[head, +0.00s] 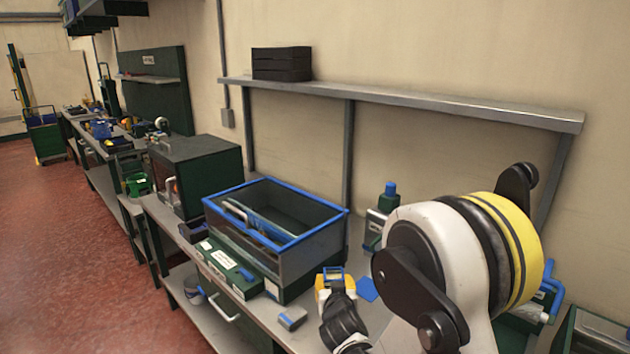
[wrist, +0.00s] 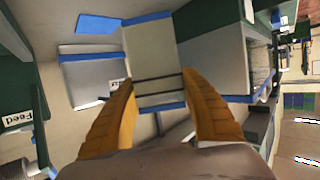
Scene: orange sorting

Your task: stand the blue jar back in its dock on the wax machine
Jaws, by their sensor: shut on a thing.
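My gripper (head: 335,290) has orange fingers and is over the bench, left of my large white arm joint. It is shut on a pale piece with blue edges (head: 333,270), which I take for the blue jar. In the wrist view the fingers (wrist: 160,105) stand on either side of its pale, blue-banded body (wrist: 152,50). Its lower part is hidden by the fingers. A green-and-white unit (head: 374,228) with a blue-capped top (head: 389,190) stands behind, perhaps the wax machine. I cannot make out the dock.
A blue-rimmed clear bin (head: 320,238) stands left of my gripper, beside a green box (head: 228,268). A small grey block (head: 292,318) lies near the bench's front edge. A blue flat piece (head: 367,289) lies right of the gripper. A shelf (head: 420,105) runs above.

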